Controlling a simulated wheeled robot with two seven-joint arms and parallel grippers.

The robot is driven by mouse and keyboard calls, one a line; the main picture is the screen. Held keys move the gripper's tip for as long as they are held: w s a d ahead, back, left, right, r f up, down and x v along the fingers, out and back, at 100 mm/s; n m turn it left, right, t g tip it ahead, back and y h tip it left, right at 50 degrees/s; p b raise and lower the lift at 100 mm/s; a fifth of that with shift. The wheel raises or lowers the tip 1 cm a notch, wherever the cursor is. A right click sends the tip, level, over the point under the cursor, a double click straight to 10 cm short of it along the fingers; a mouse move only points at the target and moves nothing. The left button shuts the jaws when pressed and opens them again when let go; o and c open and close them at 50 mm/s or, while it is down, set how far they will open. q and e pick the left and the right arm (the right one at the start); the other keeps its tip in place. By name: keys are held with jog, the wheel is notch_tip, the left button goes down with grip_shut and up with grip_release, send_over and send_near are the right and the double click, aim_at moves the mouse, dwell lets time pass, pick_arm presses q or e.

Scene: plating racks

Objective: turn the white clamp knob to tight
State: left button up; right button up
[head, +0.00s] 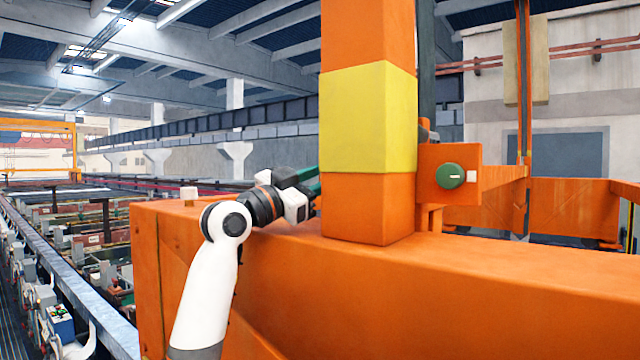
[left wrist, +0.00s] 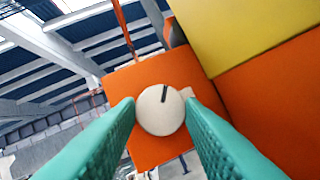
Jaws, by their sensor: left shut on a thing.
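The white clamp knob (left wrist: 158,115) is a round disc with a short dark pointer line on an orange plate (left wrist: 150,76) in the left wrist view. The line points to the top of that picture, tilted slightly right. A small white mark (left wrist: 187,92) sits beside the knob's right edge. My left gripper (left wrist: 160,112) has its green fingers on both sides of the knob, shut on it. In the head view my left gripper (head: 308,186) reaches behind the orange and yellow post, which hides its fingertips and the white knob. My right gripper is out of view.
The post (head: 368,120) stands on a wide orange beam (head: 420,290) in front of me. A green knob (head: 450,175) with a white mark beside it is on an orange plate right of the post. Rows of plating tanks (head: 95,235) run along the left.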

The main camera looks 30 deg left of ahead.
pick_arm(q)
jog(key=m, duration=0.2)
jog(key=m+g+h+p, duration=0.1)
jog(key=m, duration=0.1)
jog(key=m+g+h, duration=0.1)
jog(key=m, duration=0.2)
jog(key=shift+a+r, duration=0.2)
jog(key=shift+r, duration=0.05)
jog(key=m+g, duration=0.2)
jog(key=m, duration=0.3)
jog(key=shift+m+g, duration=0.3)
jog(key=shift+g, duration=0.1)
jog(key=o, duration=1)
jog(key=shift+s+r, duration=0.1)
